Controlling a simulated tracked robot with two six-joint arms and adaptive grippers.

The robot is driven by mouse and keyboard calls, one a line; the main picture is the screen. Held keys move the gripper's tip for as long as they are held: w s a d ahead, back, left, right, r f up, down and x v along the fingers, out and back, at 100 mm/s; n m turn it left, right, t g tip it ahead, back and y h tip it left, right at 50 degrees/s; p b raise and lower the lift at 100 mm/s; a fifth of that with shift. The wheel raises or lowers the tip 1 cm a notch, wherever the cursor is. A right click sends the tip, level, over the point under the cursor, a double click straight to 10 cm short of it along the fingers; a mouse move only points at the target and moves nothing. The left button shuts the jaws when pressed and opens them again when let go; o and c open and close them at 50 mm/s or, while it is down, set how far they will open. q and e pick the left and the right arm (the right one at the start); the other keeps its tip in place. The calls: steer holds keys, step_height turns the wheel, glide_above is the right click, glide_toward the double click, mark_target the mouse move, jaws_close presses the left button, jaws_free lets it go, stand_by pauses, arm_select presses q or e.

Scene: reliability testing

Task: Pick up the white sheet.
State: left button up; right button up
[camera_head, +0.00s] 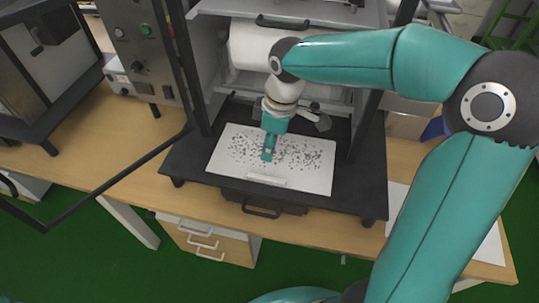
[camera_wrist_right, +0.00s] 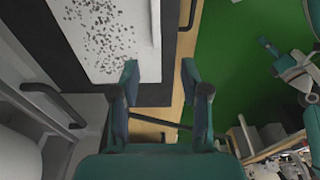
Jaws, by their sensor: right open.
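The white sheet (camera_head: 307,176) is a flat white panel scattered with dark specks, with a raised white strip along its front edge. It lies on the black base of an open-fronted machine. In the right wrist view the sheet (camera_wrist_right: 118,62) is at the upper left. My right gripper (camera_head: 268,153) reaches down over the sheet from the machine side and hides part of it. In the right wrist view its two fingers (camera_wrist_right: 160,76) are apart with nothing between them. I cannot tell whether the fingertips touch the sheet. My left gripper is not in view.
The machine's black base (camera_head: 190,160) surrounds the sheet, with side posts and a white roller (camera_head: 250,47) behind. A dark door frame (camera_head: 110,178) swings out at the left. The wooden table (camera_head: 110,140) has a control box (camera_head: 135,45) on the left. Green floor lies in front.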

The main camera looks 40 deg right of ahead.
glide_above(266, 178)
steer(key=f, duration=0.6)
steer(key=s+f, duration=0.1)
steer(key=f, duration=0.2)
steer(key=shift+d+f, duration=0.15)
steer(key=shift+f, duration=0.1)
steer(key=shift+w+f+p, duration=0.25)
steer(key=shift+f+p, duration=0.1)
steer(key=shift+f, duration=0.95)
steer(key=shift+w+f+p, duration=0.2)
steer(key=shift+f+p, duration=0.1)
steer(key=shift+f, duration=1)
steer(key=shift+c, duration=0.5)
jaws_close()
